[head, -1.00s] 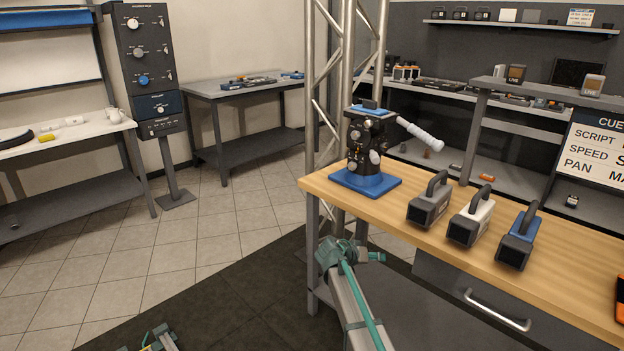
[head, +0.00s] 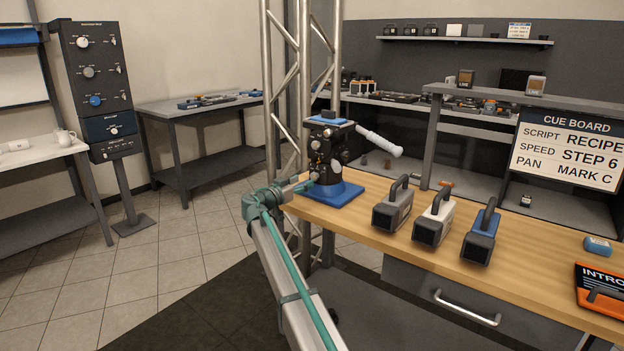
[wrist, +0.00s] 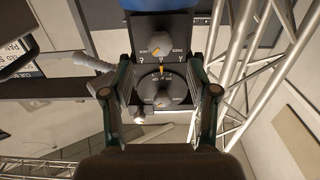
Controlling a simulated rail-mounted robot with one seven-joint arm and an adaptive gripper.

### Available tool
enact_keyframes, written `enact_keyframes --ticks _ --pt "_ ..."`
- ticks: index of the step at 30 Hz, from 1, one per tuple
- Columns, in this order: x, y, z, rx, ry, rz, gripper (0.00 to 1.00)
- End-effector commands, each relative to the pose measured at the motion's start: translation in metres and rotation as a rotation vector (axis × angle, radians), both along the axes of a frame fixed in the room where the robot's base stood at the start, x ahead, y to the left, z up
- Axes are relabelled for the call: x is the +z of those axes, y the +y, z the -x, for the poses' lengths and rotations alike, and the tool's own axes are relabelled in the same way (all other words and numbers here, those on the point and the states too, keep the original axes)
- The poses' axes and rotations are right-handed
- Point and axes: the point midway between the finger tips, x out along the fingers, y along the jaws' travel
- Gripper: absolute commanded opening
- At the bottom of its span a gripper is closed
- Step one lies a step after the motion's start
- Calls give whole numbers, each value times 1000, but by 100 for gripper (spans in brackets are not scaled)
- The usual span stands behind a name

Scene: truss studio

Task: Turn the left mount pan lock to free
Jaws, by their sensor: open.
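A black camera mount (head: 322,150) with a blue top plate and white handle stands on a blue base (head: 340,194) at the table's left end. My gripper (head: 308,181) is at the mount's lower left side. In the wrist view my open fingers (wrist: 162,100) flank a round grey lower knob (wrist: 161,92), with a dial and a yellow mark above it. Farther up is another knob (wrist: 156,47) with a yellow pointer toward the lower left, between small lock and free labels. The fingers do not visibly grip anything. Contact is too small to tell.
Three camera-like blocks, grey (head: 393,209), white (head: 434,219) and blue (head: 481,234), stand right of the mount on the wooden table (head: 530,255). A metal truss (head: 287,80) rises close behind the mount. The cue board (head: 566,150) reads PAN MARK C.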

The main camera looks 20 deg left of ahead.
Motion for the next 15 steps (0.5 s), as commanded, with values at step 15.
enact_keyframes --ticks 15 --pt "-1 -16 -60 0 1 1 59"
